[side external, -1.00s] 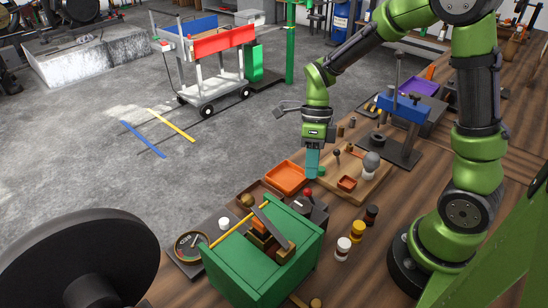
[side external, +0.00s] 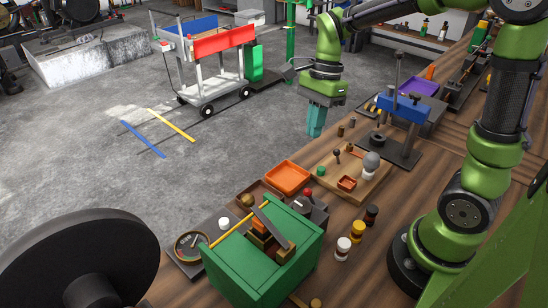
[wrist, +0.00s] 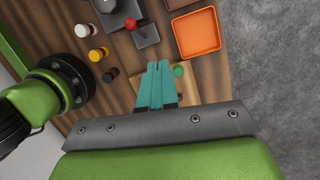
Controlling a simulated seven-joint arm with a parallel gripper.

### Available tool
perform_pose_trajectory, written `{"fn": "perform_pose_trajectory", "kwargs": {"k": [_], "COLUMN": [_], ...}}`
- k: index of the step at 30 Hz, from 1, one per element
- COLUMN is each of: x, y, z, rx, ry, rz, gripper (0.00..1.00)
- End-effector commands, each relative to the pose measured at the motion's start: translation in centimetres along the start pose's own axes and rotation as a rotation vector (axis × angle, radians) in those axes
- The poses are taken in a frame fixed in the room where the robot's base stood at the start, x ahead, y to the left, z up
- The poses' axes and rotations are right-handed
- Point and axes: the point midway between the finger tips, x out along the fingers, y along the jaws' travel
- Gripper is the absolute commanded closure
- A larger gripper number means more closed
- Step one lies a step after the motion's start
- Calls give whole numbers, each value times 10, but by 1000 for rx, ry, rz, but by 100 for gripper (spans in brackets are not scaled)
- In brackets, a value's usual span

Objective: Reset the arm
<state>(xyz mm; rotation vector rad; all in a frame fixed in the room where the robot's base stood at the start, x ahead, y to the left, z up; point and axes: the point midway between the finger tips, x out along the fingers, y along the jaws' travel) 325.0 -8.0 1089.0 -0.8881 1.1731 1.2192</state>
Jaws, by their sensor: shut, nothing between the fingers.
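My gripper (side external: 316,121) has teal fingers and hangs from my green arm, pointing down. It is shut and empty, in the air above the far edge of the wooden workbench, up and left of the light wooden board (side external: 352,182). In the wrist view my gripper (wrist: 155,68) shows with its teal fingers together, over the board, with the small green knob (wrist: 179,71) beside the tips.
Nearby are an orange tray (side external: 287,178), a green box (side external: 265,262) with blocks on top, several small jars and a blue press (side external: 404,107). Open floor lies left of the bench.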

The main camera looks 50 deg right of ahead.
Motion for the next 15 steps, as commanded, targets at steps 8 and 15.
{"fn": "perform_pose_trajectory", "kwargs": {"k": [8, 15], "x": [-26, -40], "y": [51, 89], "z": [21, 32], "rx": [-1015, -1404], "ry": [162, 368], "rz": [-347, -547], "gripper": [100, 100]}}
